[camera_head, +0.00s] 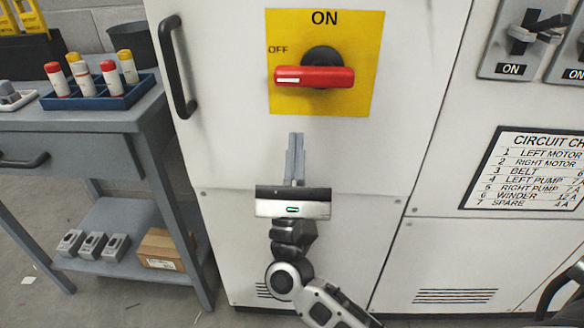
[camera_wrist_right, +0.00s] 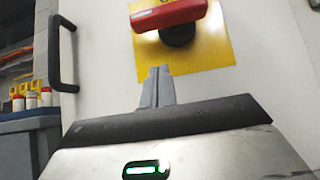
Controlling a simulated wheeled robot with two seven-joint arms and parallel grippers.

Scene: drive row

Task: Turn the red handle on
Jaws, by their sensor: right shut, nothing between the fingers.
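The red handle (camera_head: 314,77) sits on a black round hub on a yellow plate (camera_head: 350,35) on the white cabinet door. It lies level, its free end pointing left toward the OFF label, while ON is printed above the hub. In the right wrist view the red handle (camera_wrist_right: 170,14) is at the top, partly cut off by the frame edge. My right gripper (camera_head: 295,140) is shut and empty, its fingers pointing up, below the yellow plate and apart from the handle. Its fingertips also show in the right wrist view (camera_wrist_right: 160,72). My left gripper is not in view.
A black door handle (camera_head: 177,68) is left on the cabinet. A grey workbench (camera_head: 90,118) with a blue tray (camera_head: 100,98) of capped bottles stands at left. Black switches (camera_head: 520,40) and a circuit chart (camera_head: 530,170) are at right. The door around my gripper is clear.

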